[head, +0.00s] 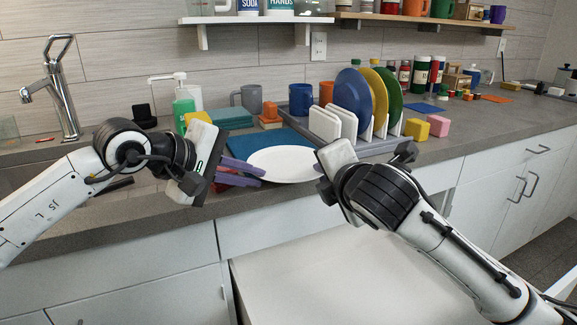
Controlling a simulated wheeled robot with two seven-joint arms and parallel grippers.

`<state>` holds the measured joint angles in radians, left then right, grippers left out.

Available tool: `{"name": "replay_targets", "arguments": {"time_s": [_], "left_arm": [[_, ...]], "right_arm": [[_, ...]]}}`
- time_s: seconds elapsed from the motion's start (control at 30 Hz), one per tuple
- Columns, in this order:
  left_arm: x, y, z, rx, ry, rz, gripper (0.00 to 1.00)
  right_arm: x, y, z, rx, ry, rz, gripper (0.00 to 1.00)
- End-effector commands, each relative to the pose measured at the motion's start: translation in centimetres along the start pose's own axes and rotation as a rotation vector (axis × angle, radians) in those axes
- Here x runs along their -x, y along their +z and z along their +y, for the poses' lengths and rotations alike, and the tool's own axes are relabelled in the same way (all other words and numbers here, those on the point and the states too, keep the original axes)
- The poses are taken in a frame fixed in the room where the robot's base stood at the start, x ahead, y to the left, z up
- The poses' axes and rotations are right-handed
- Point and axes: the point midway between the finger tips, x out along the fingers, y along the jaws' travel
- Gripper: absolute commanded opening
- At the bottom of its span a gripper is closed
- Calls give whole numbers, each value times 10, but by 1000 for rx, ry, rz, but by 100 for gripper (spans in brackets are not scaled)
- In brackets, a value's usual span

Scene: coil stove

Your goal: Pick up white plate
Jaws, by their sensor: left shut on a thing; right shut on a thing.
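The white plate (283,163) is flat and level at the counter's front edge, in the middle of the head view. My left gripper (256,176) is shut on the plate's left rim with its purple fingers. My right gripper (322,180) is at the plate's right rim and shut on it; its body hides most of its fingers. I cannot tell whether the plate touches the counter or is slightly above it.
A blue mat (262,142) lies behind the plate. A rack with blue (353,97), yellow and green plates stands behind right. A soap bottle (184,105) and tap (62,90) are at left. An open, empty white surface (330,275) is below the counter front.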

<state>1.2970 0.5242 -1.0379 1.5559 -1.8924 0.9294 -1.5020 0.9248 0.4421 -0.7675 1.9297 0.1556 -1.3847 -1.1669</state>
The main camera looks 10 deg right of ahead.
Motion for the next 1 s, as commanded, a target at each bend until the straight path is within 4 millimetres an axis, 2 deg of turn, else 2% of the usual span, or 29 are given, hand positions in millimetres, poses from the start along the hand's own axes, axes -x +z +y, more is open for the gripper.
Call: {"name": "replay_targets", "arguments": {"time_s": [0.37, 0.8, 1.0], "left_arm": [[2, 0, 3, -5, 1, 1, 0], [24, 0, 38, -5, 2, 2, 0], [27, 0, 45, -5, 2, 2, 0]], "right_arm": [[1, 1, 1, 5, -3, 0, 0], [16, 16, 36, 6, -3, 0, 0], [19, 19, 43, 6, -4, 0, 0]]}}
